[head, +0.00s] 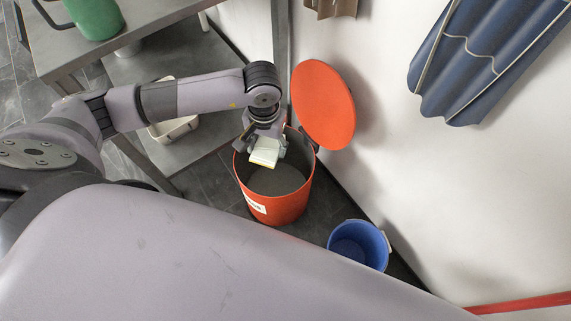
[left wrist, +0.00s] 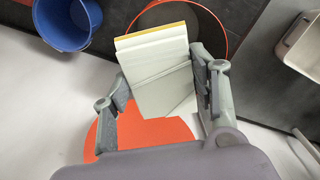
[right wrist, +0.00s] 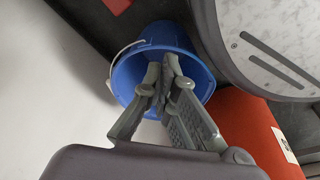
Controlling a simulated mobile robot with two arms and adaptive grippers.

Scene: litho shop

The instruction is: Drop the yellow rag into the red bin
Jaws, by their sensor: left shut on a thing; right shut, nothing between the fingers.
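The rag (head: 264,155) is a pale, folded, block-like bundle with a yellow edge. It also shows in the left wrist view (left wrist: 160,75). My left gripper (head: 266,148) is shut on it and holds it over the open mouth of the red bin (head: 275,208). The bin is orange-red with a grey inside and a white label, and its round lid (head: 325,105) stands open against the wall. The bin's rim shows behind the rag in the left wrist view. My right gripper (right wrist: 165,85) is shut and empty, in front of a blue bucket in the right wrist view.
The blue bucket (head: 358,246) stands on the dark floor to the right of the bin. A metal table (head: 125,30) with a green container (head: 95,18) is at upper left. A pale tray (head: 174,129) sits on its lower shelf. A white wall closes off the right side.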

